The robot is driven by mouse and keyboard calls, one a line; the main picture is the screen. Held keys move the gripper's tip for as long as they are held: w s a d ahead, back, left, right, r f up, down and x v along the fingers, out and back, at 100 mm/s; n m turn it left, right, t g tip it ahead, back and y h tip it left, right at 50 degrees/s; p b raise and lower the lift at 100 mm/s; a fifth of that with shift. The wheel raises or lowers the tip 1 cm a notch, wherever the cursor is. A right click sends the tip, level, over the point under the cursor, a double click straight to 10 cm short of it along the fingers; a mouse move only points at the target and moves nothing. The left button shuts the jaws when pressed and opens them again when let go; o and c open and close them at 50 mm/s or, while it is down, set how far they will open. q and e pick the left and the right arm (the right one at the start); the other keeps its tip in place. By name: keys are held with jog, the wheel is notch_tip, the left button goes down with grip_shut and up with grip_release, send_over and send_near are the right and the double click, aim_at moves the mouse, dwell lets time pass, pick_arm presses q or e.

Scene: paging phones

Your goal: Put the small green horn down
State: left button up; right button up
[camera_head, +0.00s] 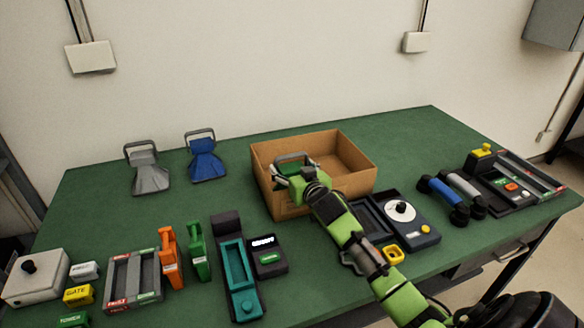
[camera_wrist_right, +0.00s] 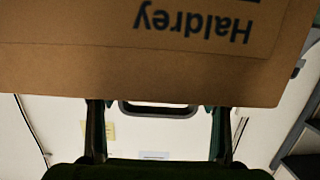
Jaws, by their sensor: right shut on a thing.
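The small green horn (camera_head: 292,166), with its grey handle on top, is at the near left part of the open cardboard box (camera_head: 350,182). My right gripper (camera_head: 287,177) is shut on the horn, at the box's near rim. Most of the horn is hidden by the gripper and the box, so I cannot tell whether it touches the box. In the right wrist view, a dark loop handle (camera_wrist_right: 158,109) lies between the two fingers, beside the box wall (camera_wrist_right: 60,62). My left gripper is not in view.
A grey horn (camera_head: 148,175) and a blue horn (camera_head: 206,164) stand left of the box, with bare green table (camera_head: 100,205) around them. Handsets and phone units crowd the front edge and the right side. A yellow ring (camera_head: 393,254) lies near my right arm.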

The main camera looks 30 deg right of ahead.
jog(key=o, duration=1.9)
jog(key=shift+f, duration=0.1)
jog(key=v, duration=1.2)
jog(key=shift+b, duration=0.3)
jog(key=shift+s, duration=0.1)
